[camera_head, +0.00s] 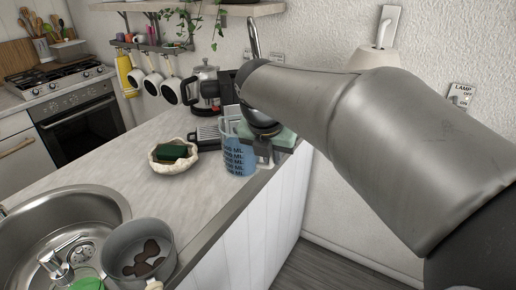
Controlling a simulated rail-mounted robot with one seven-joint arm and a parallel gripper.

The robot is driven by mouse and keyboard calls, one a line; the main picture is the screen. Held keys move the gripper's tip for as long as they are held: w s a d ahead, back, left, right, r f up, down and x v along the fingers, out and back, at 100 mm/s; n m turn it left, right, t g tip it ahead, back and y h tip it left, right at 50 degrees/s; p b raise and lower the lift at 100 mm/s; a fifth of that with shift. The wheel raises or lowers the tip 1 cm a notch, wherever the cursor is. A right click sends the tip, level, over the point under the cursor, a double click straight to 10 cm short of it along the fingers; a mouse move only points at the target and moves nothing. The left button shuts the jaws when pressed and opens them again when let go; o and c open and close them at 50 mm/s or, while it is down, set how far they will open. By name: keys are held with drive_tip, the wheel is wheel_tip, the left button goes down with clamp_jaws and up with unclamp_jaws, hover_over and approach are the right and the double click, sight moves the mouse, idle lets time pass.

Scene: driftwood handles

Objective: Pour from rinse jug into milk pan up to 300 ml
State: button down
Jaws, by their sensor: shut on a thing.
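The rinse jug (238,160) is a blue, clear-walled measuring jug with dark ML markings on its side. It is upright near the counter's right edge; I cannot tell whether its base touches the counter. My gripper (262,150) is at the jug's right side, shut on it, with the fingertips partly hidden. The likely milk pan (112,244) is a grey round pan at the lower left, beside the sink, with dark brown shapes visible inside. The level in the jug is not clear.
A bowl with a green sponge (172,152) stands left of the jug. The counter (190,205) between jug and pan is clear.

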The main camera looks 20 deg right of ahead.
drive_tip(key=shift+s+d+r, duration=0.15)
drive_tip(key=shift+s+r, duration=0.2)
drive_tip(key=shift+s, duration=0.35)
drive_tip(key=shift+s+d+r, duration=0.1)
drive_tip(key=shift+s+r, duration=0.2)
drive_tip(key=shift+s, duration=0.4)
drive_tip(key=shift+s+d+r, duration=0.15)
drive_tip(key=shift+s+r, duration=0.2)
drive_tip(key=shift+s, duration=0.35)
